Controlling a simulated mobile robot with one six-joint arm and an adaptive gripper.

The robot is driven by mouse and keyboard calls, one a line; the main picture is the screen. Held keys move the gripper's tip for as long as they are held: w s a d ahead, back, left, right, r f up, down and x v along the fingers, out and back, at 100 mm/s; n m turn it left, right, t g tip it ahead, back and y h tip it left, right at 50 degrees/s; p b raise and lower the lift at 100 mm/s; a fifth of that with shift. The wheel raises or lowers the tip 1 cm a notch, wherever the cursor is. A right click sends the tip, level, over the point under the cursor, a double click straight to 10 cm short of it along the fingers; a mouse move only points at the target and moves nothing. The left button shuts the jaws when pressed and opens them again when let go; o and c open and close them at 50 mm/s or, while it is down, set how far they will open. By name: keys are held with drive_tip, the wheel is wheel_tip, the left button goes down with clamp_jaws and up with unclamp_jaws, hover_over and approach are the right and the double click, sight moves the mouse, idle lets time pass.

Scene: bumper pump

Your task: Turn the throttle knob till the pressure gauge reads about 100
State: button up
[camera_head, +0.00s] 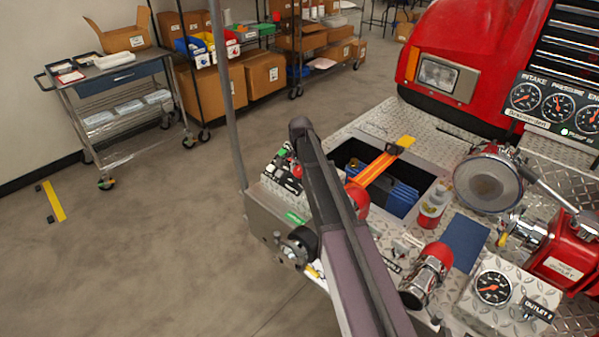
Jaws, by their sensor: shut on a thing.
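The pressure gauge (558,107) is the middle one of three round dials on the black panel at upper right. Its needle is too small to read surely. My arm (345,235) rises from the bottom centre and ends in a dark joint. My gripper is not seen; it may be hidden behind the arm. A panel with green, red and black controls (284,172) lies just left of the arm, partly covered by it. I cannot make out which control is the throttle knob.
A second gauge (493,287) sits by the OUTLET 2 label. An open bin (348,150), red-and-white bottle (433,207), blue pad (466,241), red-capped fitting (430,272) and large round lamp (488,184) crowd the deck.

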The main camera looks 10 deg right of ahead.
drive_tip(key=shift+n+g+h, duration=0.6)
drive_tip(key=shift+n+g, duration=0.2)
drive_tip(key=shift+n, duration=0.9)
drive_tip(key=o, duration=1.2)
drive_tip(key=shift+c, duration=0.2)
drive_tip(key=shift+m, duration=0.4)
